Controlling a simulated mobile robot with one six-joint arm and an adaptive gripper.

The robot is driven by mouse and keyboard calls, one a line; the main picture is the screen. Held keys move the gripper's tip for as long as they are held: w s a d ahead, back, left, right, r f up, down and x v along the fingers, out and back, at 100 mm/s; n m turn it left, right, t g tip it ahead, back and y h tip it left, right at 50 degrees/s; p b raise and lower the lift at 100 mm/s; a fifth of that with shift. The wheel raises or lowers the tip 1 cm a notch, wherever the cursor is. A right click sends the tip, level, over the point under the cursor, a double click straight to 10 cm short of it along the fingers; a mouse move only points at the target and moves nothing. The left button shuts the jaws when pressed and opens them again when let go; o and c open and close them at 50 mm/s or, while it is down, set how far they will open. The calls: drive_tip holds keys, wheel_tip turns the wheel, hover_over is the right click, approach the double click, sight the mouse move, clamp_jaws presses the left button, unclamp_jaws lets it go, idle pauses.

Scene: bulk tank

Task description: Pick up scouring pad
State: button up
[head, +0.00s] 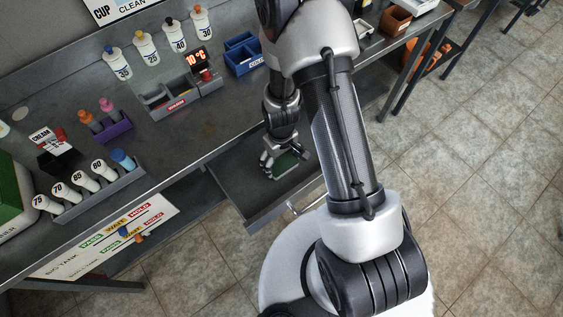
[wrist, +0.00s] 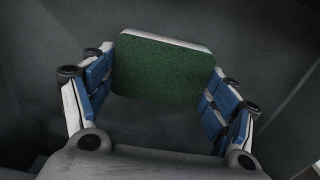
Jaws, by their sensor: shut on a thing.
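The scouring pad (wrist: 162,70) is a green rough rectangle with a pale edge. In the wrist view it sits between the two blue-padded fingers of my gripper (wrist: 160,92), which touch its left and right sides. In the head view the pad (head: 287,165) shows as a small green patch at my gripper (head: 277,166), inside the open drawer (head: 240,190) under the counter. My gripper is shut on the pad. I cannot tell whether the pad is clear of the drawer floor.
The drawer's walls and front handle (head: 305,205) surround my gripper. On the metal counter (head: 200,125) above stand a grey divided box (head: 180,95), blue bins (head: 242,52), a purple holder (head: 110,130) and several labelled bottles.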

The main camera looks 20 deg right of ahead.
sight(281, 161)
drive_tip(key=shift+r, duration=0.1)
wheel_tip(281, 161, up, 20)
drive_tip(key=p, duration=0.6)
drive_tip(key=shift+p, duration=0.3)
